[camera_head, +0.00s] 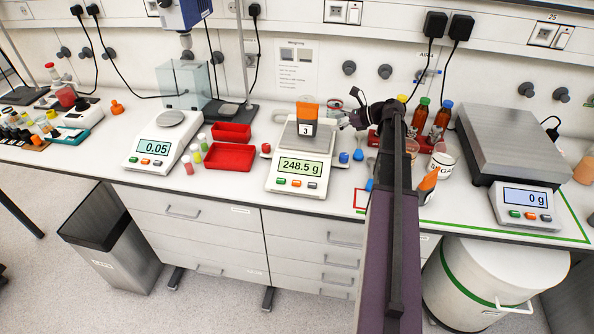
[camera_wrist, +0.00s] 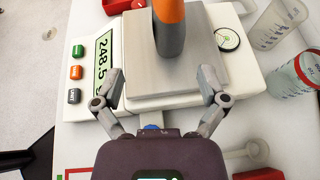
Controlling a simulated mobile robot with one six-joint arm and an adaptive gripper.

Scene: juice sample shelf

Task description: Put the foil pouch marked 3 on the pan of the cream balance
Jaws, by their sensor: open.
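The foil pouch marked 3 (camera_head: 306,127), dark with an orange top, stands upright on the pan (camera_head: 325,143) of the cream balance (camera_head: 270,180). The balance display reads 248.5 g. In the wrist view, the orange and grey pouch (camera_wrist: 168,22) rests on the square metal pan (camera_wrist: 185,78). My gripper (camera_head: 346,118) is at the right of the pan, apart from the pouch. In the wrist view, my gripper (camera_wrist: 161,80) has its fingers spread wide with nothing between the tips, and the pouch stands beyond them.
Red trays (camera_head: 230,157) and a second balance (camera_head: 163,145) reading 0.05 stand to the left. Brown bottles (camera_head: 442,118), a white tub (camera_head: 442,160) and another orange-topped pouch (camera_head: 428,185) are close to my arm. A large scale (camera_head: 515,140) stands at the right.

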